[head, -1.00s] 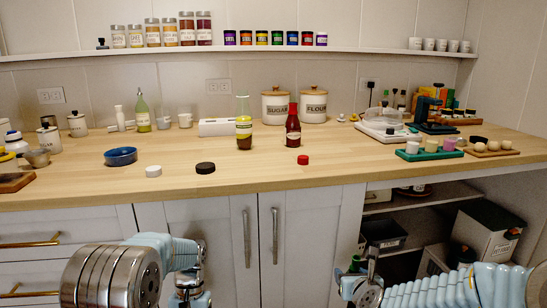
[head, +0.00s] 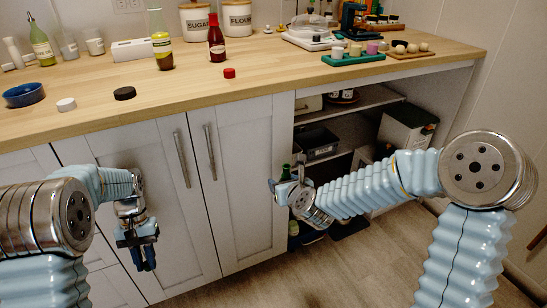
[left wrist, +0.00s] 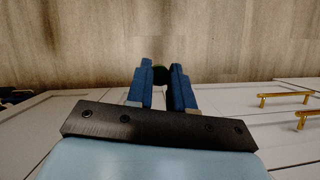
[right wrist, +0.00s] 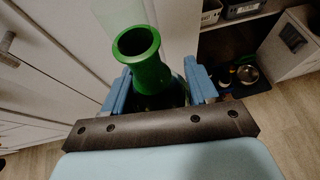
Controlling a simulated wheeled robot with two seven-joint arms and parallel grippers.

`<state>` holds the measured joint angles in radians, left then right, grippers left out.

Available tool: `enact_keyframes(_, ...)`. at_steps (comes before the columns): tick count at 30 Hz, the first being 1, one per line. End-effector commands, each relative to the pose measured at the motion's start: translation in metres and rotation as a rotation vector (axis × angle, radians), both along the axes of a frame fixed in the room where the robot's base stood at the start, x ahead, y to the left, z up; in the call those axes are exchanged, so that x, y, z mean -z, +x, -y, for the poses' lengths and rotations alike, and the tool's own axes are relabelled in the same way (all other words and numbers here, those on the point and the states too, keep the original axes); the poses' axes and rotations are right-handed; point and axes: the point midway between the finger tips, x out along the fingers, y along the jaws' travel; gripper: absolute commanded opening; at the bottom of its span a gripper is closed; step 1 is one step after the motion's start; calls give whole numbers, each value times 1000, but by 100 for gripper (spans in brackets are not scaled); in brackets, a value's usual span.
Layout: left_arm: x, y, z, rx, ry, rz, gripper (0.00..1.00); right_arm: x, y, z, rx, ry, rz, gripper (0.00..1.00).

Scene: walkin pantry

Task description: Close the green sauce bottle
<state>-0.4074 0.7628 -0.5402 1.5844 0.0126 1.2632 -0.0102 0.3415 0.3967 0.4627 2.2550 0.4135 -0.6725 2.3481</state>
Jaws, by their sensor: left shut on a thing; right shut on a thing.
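My right gripper (head: 287,180) is shut on the green sauce bottle (head: 286,172) in front of the cabinet, below counter height. In the right wrist view the green sauce bottle (right wrist: 145,68) stands between the fingers, its round neck uncovered and open. My left gripper (head: 144,260) points down in front of the cabinet doors, left of the bottle and well apart from it. In the left wrist view it is shut on a small dark green cap (left wrist: 160,74), mostly hidden by the fingertips. I cannot make out this cap in the head view.
The counter (head: 180,88) holds a white cap (head: 66,104), a black cap (head: 124,93), a red cap (head: 229,73), a yellow-green bottle (head: 161,52) and a red bottle (head: 216,40). Open shelves (head: 360,104) lie right of the doors. The floor (head: 350,270) in front is clear.

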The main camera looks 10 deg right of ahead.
Motion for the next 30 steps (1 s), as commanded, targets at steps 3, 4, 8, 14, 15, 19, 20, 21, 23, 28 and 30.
enact_keyframes(3,0,0,0,0,0,0,0,21,-11,-20,-88,2,-6,0)
enact_keyframes(4,0,0,0,0,0,0,0,26,-14,-26,-113,4,-6,0)
enact_keyframes(8,0,0,0,0,0,0,0,51,-29,-53,-234,6,-7,0)
enact_keyframes(14,0,0,0,0,0,0,0,88,-50,-94,-415,9,-6,0)
enact_keyframes(15,0,0,0,0,0,0,0,95,-54,-102,-449,7,-5,0)
enact_keyframes(19,0,0,0,0,0,0,0,113,-64,-123,-542,7,-3,0)
enact_keyframes(20,0,0,0,0,0,0,0,117,-67,-127,-560,6,-3,0)
enact_keyframes(21,0,0,0,0,0,0,0,121,-69,-131,-582,5,-2,0)
enact_keyframes(23,0,0,0,0,0,0,0,125,-72,-137,-606,5,-2,0)
enact_keyframes(28,0,0,0,0,0,0,0,132,-76,-144,-641,2,0,0)
enact_keyframes(30,0,0,0,0,0,0,0,132,-76,-145,-644,2,0,0)
